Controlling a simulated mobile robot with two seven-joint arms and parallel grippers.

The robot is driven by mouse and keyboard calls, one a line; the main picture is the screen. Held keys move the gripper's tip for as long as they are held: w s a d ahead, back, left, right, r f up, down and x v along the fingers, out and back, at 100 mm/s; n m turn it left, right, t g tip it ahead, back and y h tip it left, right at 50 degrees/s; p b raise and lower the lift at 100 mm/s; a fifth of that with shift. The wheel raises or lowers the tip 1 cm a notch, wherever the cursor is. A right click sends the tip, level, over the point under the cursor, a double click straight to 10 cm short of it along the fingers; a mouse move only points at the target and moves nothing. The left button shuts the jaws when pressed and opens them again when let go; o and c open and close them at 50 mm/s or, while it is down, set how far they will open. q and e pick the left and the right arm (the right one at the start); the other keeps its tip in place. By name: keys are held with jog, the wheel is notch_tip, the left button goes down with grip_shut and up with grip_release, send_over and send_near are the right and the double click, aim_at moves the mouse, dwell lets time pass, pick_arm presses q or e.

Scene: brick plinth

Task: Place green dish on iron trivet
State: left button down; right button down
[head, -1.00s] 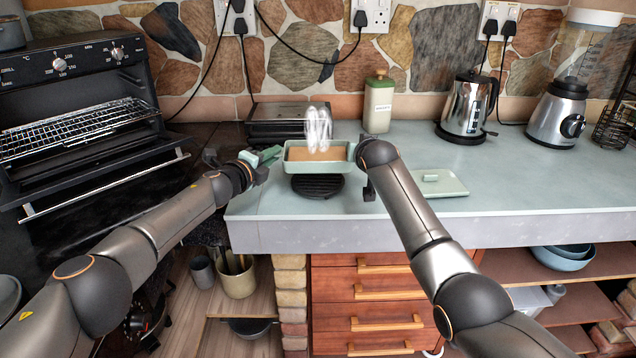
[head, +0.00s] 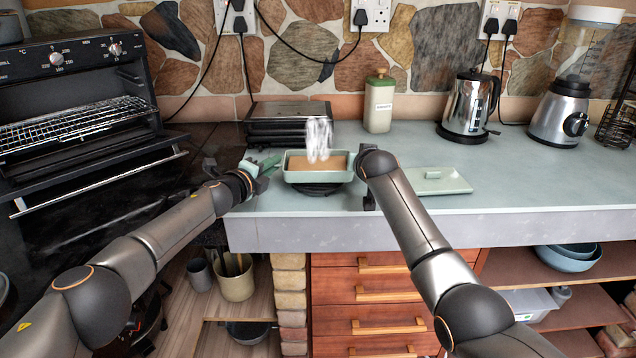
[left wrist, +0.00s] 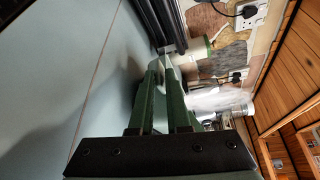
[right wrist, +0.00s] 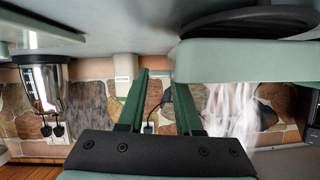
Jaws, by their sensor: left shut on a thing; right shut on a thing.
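The green dish (head: 300,178), a rectangular pale green pan with brown food inside and white steam above, is level over the round black iron trivet (head: 322,190). Only the trivet's front edge shows below it. My left gripper (head: 266,166) is shut on the dish's left end; its green fingers show in the left wrist view (left wrist: 165,72). My right gripper is at the dish's right end, mostly hidden by its own arm in the head view; in the right wrist view (right wrist: 160,85) it is beside the dish (right wrist: 240,58). I cannot tell whether dish and trivet (right wrist: 250,18) touch.
A pale green lid (head: 437,182) lies on the counter at the right. A black grill (head: 290,122) and a green canister (head: 379,105) stand behind. A kettle (head: 468,105) and a blender (head: 560,115) are farther right. An open oven (head: 80,120) is at the left.

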pick_arm(q)
jog(key=shift+f+b, duration=0.45)
jog(key=shift+f, duration=0.2)
pick_arm(e)
jog(key=shift+a+f, duration=0.1)
jog(key=shift+f, duration=0.3)
pick_arm(q)
jog(key=c, duration=1.3)
grip_release()
pick_arm(e)
jog(key=c, duration=1)
grip_release()
pick_arm(q)
jog(key=o, duration=0.4)
jog(key=shift+r, duration=0.1)
pick_arm(e)
jog(key=o, duration=0.4)
jog(key=shift+f, duration=0.1)
pick_arm(q)
jog(key=shift+s+r, duration=0.1)
jog(key=shift+s+a, duration=0.3)
jog(key=shift+v, duration=5.5)
pick_arm(e)
jog(key=shift+v, duration=6.05)
pick_arm(q)
jog(key=shift+d, duration=0.15)
